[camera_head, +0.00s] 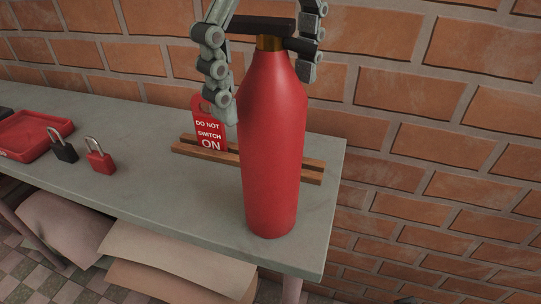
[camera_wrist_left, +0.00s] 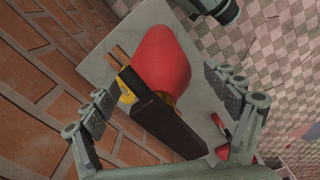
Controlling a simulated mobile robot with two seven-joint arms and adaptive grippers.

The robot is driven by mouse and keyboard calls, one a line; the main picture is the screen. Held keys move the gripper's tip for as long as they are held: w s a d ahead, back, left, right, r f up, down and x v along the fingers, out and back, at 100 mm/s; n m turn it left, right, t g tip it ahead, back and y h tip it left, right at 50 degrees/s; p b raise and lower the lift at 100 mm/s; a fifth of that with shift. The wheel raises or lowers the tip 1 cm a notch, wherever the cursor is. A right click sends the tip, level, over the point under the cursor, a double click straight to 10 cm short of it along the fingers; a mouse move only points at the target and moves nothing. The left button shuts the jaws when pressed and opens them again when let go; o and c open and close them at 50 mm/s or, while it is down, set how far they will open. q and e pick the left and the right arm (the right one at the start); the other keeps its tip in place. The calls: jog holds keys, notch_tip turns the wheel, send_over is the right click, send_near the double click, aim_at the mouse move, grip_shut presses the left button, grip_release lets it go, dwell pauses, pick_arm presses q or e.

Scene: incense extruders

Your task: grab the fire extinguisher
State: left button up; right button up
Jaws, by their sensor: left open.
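The red fire extinguisher (camera_head: 272,165) stands upright near the right end of the grey table, with a brass collar and a black handle (camera_head: 258,26) on top. My left gripper (camera_head: 267,95) is open around its upper part, one finger on each side of the neck and shoulder. In the left wrist view the red body (camera_wrist_left: 165,55) and black handle (camera_wrist_left: 160,118) lie between the spread fingers of my left gripper (camera_wrist_left: 158,88). Gaps show on both sides there; in the head view I cannot tell whether the left finger touches. My right gripper is not seen.
Behind the extinguisher, a wooden rack (camera_head: 184,150) holds a red "DO NOT SWITCH ON" tag (camera_head: 208,128). A red padlock (camera_head: 100,160), a black padlock (camera_head: 63,148) and a red tray (camera_head: 24,136) are at left. A brick wall (camera_head: 420,130) rises close behind the table (camera_head: 190,195).

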pick_arm(q)
jog(key=c, duration=1.9)
jog(key=shift+r, duration=0.15)
jog(key=shift+c, duration=0.3)
